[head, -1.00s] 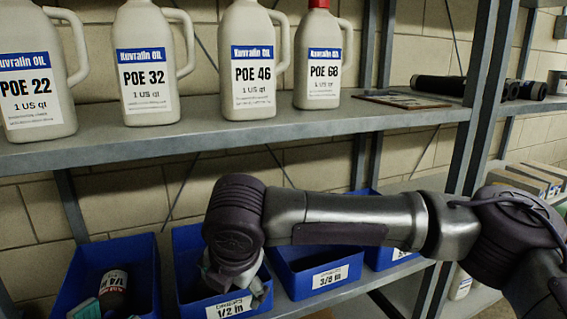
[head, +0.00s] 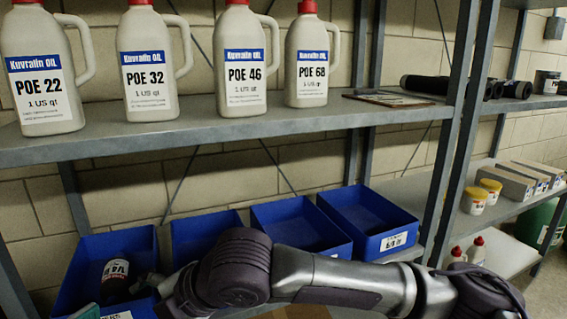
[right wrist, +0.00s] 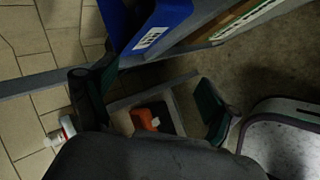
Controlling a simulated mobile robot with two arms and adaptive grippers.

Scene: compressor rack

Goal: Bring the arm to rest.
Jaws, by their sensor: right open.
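My right arm (head: 330,280) enters from the right in the head view and lies low across the front of the blue bins. Its wrist is in front of the two left bins and hides part of them. In the right wrist view my right gripper (right wrist: 152,100) has its two dark fingers spread wide, with nothing between them. Past the fingers show floor, a shelf edge and a small orange-red object (right wrist: 145,118). My left gripper is not in view.
Blue bins (head: 372,217) stand on the lower shelf; the leftmost holds a dark bottle (head: 116,280). White oil bottles (head: 245,60) stand on the upper shelf (head: 200,135). Yellow tubs (head: 474,200) and boxes (head: 505,183) sit on the right rack. A shelf upright (head: 465,130) stands close by.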

